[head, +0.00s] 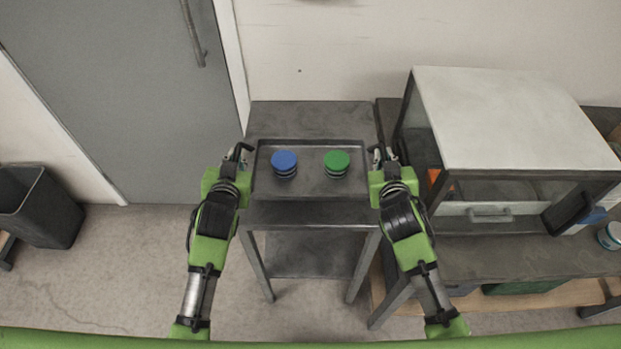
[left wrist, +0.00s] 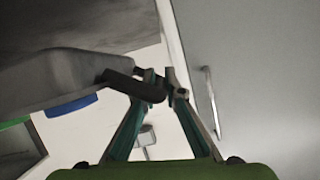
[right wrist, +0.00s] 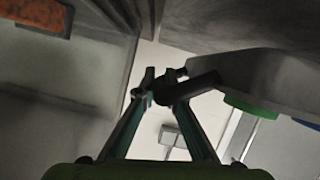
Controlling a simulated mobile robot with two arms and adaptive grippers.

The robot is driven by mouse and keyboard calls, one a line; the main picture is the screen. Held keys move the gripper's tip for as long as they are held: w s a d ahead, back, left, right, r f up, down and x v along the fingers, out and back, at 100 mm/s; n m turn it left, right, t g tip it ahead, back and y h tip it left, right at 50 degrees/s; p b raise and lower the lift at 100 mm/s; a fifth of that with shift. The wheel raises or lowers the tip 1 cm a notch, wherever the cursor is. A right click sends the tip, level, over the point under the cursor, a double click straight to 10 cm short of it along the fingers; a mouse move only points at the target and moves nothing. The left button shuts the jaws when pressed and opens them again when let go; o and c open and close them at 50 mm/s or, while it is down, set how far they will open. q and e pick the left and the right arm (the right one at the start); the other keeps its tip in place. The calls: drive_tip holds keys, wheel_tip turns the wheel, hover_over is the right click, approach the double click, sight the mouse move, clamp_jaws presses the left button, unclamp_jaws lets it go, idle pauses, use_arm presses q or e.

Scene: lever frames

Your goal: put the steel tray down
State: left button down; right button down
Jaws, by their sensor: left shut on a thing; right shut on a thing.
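The steel tray (head: 311,188) is a shallow grey tray with a raised rim, seen in the head view over a small grey table (head: 310,117). A blue-lidded container (head: 284,163) and a green-lidded container (head: 336,162) stand upright in it. My left gripper (head: 238,155) is shut on the dark handle at the tray's left end, which the left wrist view shows between the fingers (left wrist: 160,88). My right gripper (head: 382,158) is shut on the handle at the right end, also shown in the right wrist view (right wrist: 160,92). I cannot tell whether the tray touches the tabletop.
A glass-fronted cabinet with a white top (head: 505,118) stands close on the right, on a dark bench (head: 490,258). A grey door (head: 125,90) is behind on the left. A dark bin (head: 45,208) stands at the far left. Tabletop shows behind the tray.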

use_arm(q)
drive_tip(key=shift+s+r, duration=0.1)
drive_tip(key=shift+r, duration=0.1)
use_arm(e)
drive_tip(key=shift+s+r, duration=0.1)
drive_tip(key=shift+r, duration=0.1)
